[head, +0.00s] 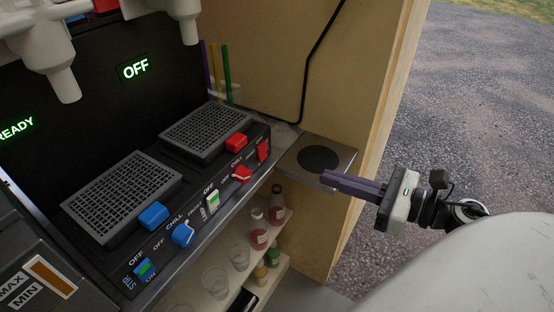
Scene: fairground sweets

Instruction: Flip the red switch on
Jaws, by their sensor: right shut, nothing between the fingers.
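The red switch (263,150) is a small upright red piece at the right end of the dark machine's sloped front panel (222,185). It looks unlit, and its exact position is too small to tell. A red knob (242,174) and a red block-shaped lever (236,142) sit close to it on the left. My right gripper (324,179) is shut and empty, to the right of and below the switch in the picture, clear of it. Its purple-grey fingers point left, in front of the metal shelf. My left gripper is not in view.
A metal side shelf (339,155) with a dark round pad adjoins the panel beside a wooden wall (345,75). A blue lever (153,216), blue knob (183,234) and green-lit switches (212,200) line the panel. Bottles (277,207) and cups (215,281) stand below.

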